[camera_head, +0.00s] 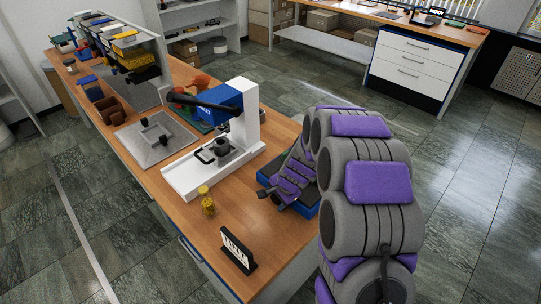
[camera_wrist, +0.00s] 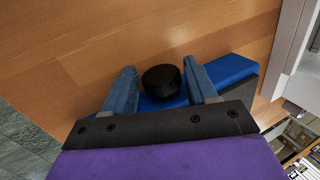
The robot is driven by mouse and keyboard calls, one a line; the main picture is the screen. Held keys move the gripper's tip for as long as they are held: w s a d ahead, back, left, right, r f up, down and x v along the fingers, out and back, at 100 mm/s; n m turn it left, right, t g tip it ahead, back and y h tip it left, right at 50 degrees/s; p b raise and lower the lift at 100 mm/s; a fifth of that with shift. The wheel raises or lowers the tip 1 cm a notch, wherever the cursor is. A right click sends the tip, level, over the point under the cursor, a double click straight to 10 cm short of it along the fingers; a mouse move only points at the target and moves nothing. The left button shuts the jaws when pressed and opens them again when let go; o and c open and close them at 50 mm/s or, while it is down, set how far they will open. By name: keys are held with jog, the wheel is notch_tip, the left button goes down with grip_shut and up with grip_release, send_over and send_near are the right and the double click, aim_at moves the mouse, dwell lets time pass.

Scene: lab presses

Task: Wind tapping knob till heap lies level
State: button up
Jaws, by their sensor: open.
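A round black knob (camera_wrist: 161,79) shows in the wrist view, against a blue-sided device (camera_wrist: 232,68) on the wooden bench. My gripper (camera_wrist: 160,68) is open, with one blue-grey finger on each side of the knob. A narrow gap shows at the left finger; I cannot tell whether the right finger touches. In the head view, my gripper (camera_head: 269,191) reaches down over the blue device (camera_head: 305,207) near the bench's right edge and hides most of it. I see no heap in either view.
A white press (camera_head: 213,165) with a black lever stands left of my gripper. A small yellow jar (camera_head: 207,203) and a black-framed sign (camera_head: 237,252) stand nearer the front. A grey plate (camera_head: 155,141) lies farther back. Bare wood lies between jar and sign.

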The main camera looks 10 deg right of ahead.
jog(key=shift+w+r+g+h+p, duration=0.1)
jog(key=shift+w+g+h+p, duration=0.1)
jog(key=shift+g+h+p, duration=0.55)
jog(key=shift+w+g+h+p, duration=0.15)
jog(key=shift+g+h+p, duration=0.15)
jog(key=shift+g, duration=0.45)
jog(key=shift+w+a+g+h+b, duration=0.1)
jog(key=shift+a+g+h+b, duration=0.1)
jog(key=shift+g+h+b, duration=0.6)
notch_tip(320, 180, up, 17)
jog(key=w+p, duration=0.2)
jog(key=p, duration=0.2)
jog(key=shift+w+a, duration=0.35)
jog(key=shift+a, duration=0.1)
jog(key=shift+a+y, duration=0.1)
jog(key=shift+y, duration=0.15)
